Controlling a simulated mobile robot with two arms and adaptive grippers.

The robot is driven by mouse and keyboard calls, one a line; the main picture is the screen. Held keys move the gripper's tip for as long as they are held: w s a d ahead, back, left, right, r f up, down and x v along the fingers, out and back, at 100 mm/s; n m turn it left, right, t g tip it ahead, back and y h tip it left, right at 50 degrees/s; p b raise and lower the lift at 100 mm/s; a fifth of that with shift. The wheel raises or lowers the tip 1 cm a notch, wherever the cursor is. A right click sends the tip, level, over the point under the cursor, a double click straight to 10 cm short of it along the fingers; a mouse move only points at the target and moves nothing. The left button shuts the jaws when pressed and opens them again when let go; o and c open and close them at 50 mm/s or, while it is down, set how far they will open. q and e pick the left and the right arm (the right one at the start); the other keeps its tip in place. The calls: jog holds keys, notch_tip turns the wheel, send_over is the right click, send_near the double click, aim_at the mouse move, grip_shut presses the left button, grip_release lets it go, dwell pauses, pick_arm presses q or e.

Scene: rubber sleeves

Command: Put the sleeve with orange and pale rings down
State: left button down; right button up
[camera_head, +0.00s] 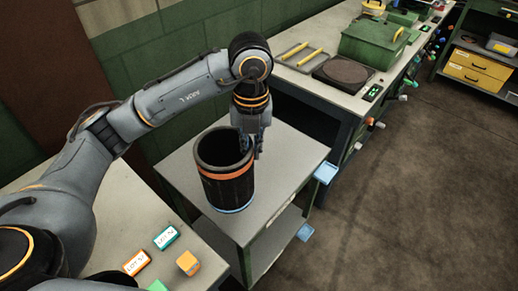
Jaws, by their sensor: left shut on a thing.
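The sleeve (227,188) is a black, open-topped cylinder with an orange ring below its rim and a pale blue ring at its base. It is upright at the top of a small grey cart (293,165), and its base appears to meet the surface. My left gripper (250,146) points down at the sleeve's right rim and is shut on its wall. The fingertips are partly hidden by the sleeve. My right gripper is not in view.
A bench at the lower left holds labelled blocks (166,237) and an orange cube (188,263). A long workbench behind holds a dark round plate (343,72) and a green box (372,42). Blue tabs (326,173) stick out from the cart's right side. The cart top right of the sleeve is clear.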

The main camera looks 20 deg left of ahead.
pick_arm(q)
jog(key=w+a+f+p, duration=0.1)
jog(key=w+f+p, duration=0.3)
jog(key=w+f, duration=0.4)
notch_tip(320, 180, down, 2)
jog(key=shift+w+f+p, duration=0.25)
jog(key=shift+w+p, duration=0.05)
jog(key=shift+p, duration=0.05)
jog(key=shift+f, duration=0.1)
jog(key=c, duration=1.8)
grip_release()
jog(key=shift+f, duration=0.1)
jog(key=shift+c, duration=0.2)
jog(key=o, duration=0.3)
jog(key=shift+o, duration=0.4)
